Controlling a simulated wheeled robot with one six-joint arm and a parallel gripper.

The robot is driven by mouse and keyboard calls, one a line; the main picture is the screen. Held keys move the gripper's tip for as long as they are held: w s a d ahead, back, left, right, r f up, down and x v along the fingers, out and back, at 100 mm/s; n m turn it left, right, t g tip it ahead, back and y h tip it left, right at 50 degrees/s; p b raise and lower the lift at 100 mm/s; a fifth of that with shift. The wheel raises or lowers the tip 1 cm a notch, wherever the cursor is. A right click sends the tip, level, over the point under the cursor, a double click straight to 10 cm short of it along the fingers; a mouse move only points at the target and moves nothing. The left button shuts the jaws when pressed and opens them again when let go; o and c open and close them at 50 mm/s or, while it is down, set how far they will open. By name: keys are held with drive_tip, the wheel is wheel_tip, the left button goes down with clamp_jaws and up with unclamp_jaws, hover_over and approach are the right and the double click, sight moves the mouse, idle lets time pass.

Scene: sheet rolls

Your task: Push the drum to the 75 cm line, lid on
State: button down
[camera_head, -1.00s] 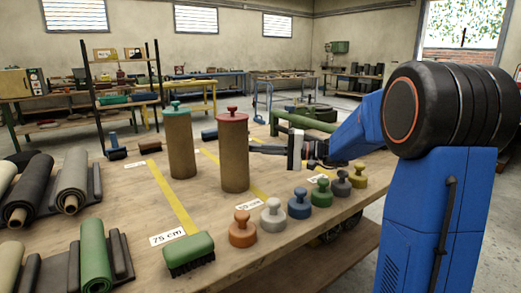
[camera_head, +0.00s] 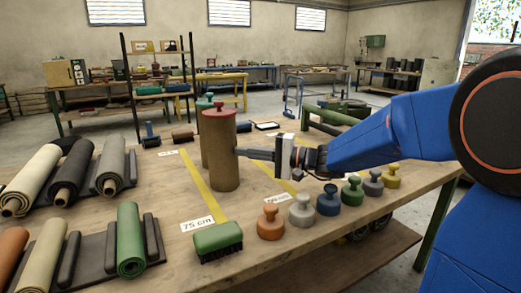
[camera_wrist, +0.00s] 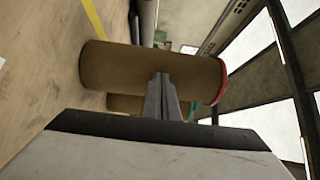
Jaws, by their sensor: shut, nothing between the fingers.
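A tall brown drum (camera_head: 222,155) stands upright with its red knobbed lid (camera_head: 219,112) on top. Its base is just right of the yellow 75 cm line (camera_head: 210,200). My gripper (camera_head: 238,152) is shut and empty, its fingertips at the drum's right side at about mid-height, apparently touching. In the wrist view the closed fingertips (camera_wrist: 163,76) overlap the drum's body (camera_wrist: 120,68), with the red lid's edge (camera_wrist: 222,82) at its right end. A second brown drum with a teal lid (camera_head: 204,103) is behind the first, mostly hidden.
Knobbed weights stand along the front: orange (camera_head: 270,222), grey (camera_head: 302,210), blue (camera_head: 328,200) and more. A green brush (camera_head: 218,240) lies near the 75 cm label (camera_head: 198,224). Rolls, including a green one (camera_head: 130,240), lie left. Bench (camera_head: 170,210) around the line is mostly clear.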

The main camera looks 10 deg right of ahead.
sight(228, 153)
drive_tip(key=a, duration=0.1)
drive_tip(key=s+a, duration=0.1)
drive_tip(key=a, duration=0.1)
drive_tip(key=shift+a, duration=0.1)
idle(1.3)
